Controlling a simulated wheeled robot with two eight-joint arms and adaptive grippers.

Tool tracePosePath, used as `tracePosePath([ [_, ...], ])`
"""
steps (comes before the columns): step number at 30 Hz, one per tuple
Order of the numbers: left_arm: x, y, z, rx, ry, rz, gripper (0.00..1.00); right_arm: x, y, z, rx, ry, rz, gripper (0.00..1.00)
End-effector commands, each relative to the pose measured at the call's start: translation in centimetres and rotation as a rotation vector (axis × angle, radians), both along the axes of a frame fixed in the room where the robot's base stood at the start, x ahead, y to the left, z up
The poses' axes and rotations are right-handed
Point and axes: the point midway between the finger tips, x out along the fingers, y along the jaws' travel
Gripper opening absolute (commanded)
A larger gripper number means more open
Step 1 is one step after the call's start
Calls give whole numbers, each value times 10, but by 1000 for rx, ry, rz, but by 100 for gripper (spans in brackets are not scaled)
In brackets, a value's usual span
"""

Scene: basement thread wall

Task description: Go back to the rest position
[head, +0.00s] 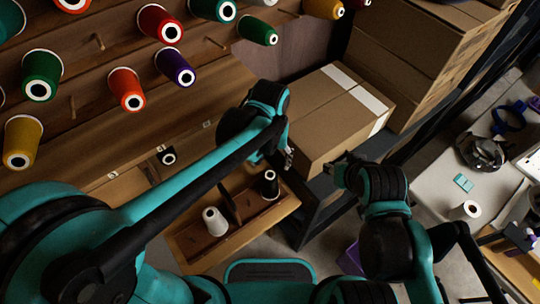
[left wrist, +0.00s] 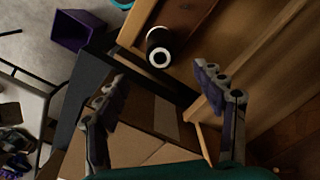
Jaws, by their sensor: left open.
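My left gripper (head: 287,157) is above and beside the wooden tray, near the brown cardboard box; its arm hides most of it in the head view. In the left wrist view the two fingers of my left gripper (left wrist: 160,82) stand wide apart with nothing held between them. A black spool (head: 268,186) stands on the tray below the gripper and also shows beyond the fingers in the left wrist view (left wrist: 160,46). My right gripper (head: 342,170) is at the box's front right; its fingers are too small to judge.
A wooden tray (head: 188,255) holds the black spool and a white spool (head: 214,222). Colored thread cones, such as a purple one (head: 175,67), stick out from the wall at left. The cardboard box (head: 318,118) stands close behind both grippers. A cluttered table (head: 445,168) is at right.

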Motion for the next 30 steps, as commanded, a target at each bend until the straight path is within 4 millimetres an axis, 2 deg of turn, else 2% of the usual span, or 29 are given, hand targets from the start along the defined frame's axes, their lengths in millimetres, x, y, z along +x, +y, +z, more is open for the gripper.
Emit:
tracePosePath([
  [3,0,0,14,0,0,0,69,0,0,0,0,0,0,40],
  [10,0,1,22,0,-1,1,69,0,0,0,0,0,0,40],
  [14,-2,15,26,-15,-34,13,69,0,0,-1,0,0,0,40],
  [17,-6,41,32,-40,-103,33,69,0,0,-4,0,0,0,40],
  [24,-27,119,40,-80,-363,95,69,0,0,-11,0,0,0,40],
  [30,-45,162,36,-62,-542,130,69,0,0,-14,0,0,0,40],
])
